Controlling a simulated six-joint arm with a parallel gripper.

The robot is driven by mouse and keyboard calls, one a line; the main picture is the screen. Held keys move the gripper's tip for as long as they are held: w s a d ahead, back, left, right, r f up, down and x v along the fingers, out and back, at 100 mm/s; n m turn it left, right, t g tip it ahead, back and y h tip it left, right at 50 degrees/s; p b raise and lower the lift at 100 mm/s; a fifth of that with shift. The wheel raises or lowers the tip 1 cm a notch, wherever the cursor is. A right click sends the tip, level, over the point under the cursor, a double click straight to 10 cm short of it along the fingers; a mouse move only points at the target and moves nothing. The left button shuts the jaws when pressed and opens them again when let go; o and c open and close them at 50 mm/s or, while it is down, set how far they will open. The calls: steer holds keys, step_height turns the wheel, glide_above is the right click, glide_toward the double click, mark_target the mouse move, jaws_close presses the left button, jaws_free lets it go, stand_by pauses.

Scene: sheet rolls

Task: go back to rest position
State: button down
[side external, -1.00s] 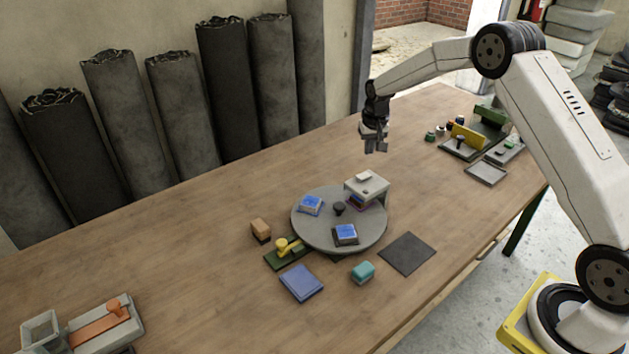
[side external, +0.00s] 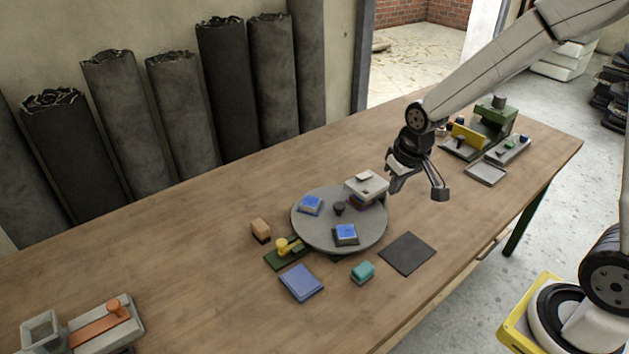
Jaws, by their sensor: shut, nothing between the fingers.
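My gripper (side external: 395,185) is shut and empty. It hangs in the air above the table, to the right of the round grey turntable (side external: 325,236), and touches nothing that I can see. Its fingers point down and left in the picture.
The wooden table (side external: 190,255) also holds a teal block (side external: 363,271), a blue pad (side external: 301,283), a dark mat (side external: 407,253), a tan block (side external: 260,229) and a green-and-yellow tool (side external: 288,249). A green machine (side external: 493,122) stands at far right. Dark rolls (side external: 180,110) lean on the wall.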

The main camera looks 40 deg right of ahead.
steer(key=s+a+n, duration=0.1)
steer(key=s+a, duration=0.1)
steer(key=s, duration=0.7)
steer(key=shift+s+a+f, duration=0.15)
steer(key=shift+a+f, duration=0.15)
stand_by(0.5)
